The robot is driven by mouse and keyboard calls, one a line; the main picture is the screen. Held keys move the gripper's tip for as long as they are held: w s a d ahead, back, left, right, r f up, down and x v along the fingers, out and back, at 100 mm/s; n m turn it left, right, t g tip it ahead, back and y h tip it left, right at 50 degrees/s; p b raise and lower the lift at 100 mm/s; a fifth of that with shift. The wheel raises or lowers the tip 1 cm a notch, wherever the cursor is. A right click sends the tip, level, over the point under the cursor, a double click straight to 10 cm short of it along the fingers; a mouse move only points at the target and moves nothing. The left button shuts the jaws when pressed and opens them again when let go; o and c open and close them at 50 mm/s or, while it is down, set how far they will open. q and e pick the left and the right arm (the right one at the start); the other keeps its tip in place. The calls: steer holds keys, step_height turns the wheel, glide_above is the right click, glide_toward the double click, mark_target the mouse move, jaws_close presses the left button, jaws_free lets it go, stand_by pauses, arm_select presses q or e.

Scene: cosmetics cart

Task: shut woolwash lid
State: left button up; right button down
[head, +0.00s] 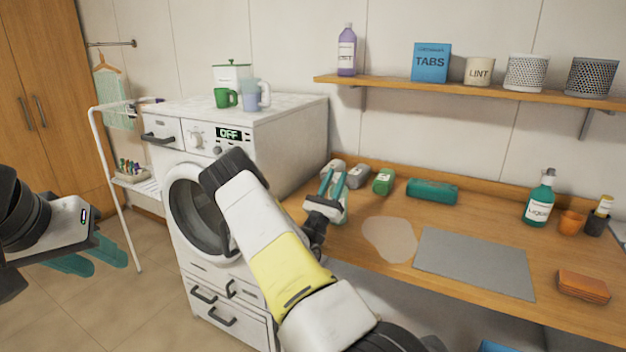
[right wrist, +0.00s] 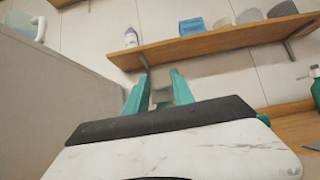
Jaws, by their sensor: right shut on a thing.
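No label that I can read says woolwash, so I cannot tell for sure which container it is. My right gripper (head: 332,172) is over the back left of the wooden counter, with its teal fingers shut on a pale grey thing. That pale grey thing (right wrist: 161,96) shows between the fingertips in the right wrist view, mostly hidden. A grey container (head: 358,175) and a green container (head: 383,182) stand just right of the fingers; whether a lid is open cannot be seen. My left gripper (head: 98,264) is open and empty above the floor at the left.
The washing machine (head: 285,150) stands left of the counter (head: 470,220). A teal case (head: 432,191), a grey mat (head: 474,264), a pale patch (head: 390,240) and a green pump bottle (head: 540,203) are on the counter. A shelf (head: 450,88) runs above, holding several items.

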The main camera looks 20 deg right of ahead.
steer(key=c, duration=1.1)
jaws_free()
steer(key=shift+f, duration=0.1)
steer(key=shift+o, duration=0.2)
steer(key=v, duration=0.7)
steer(key=shift+a+f, duration=0.25)
steer(key=shift+f, duration=0.05)
steer(key=shift+s, duration=0.2)
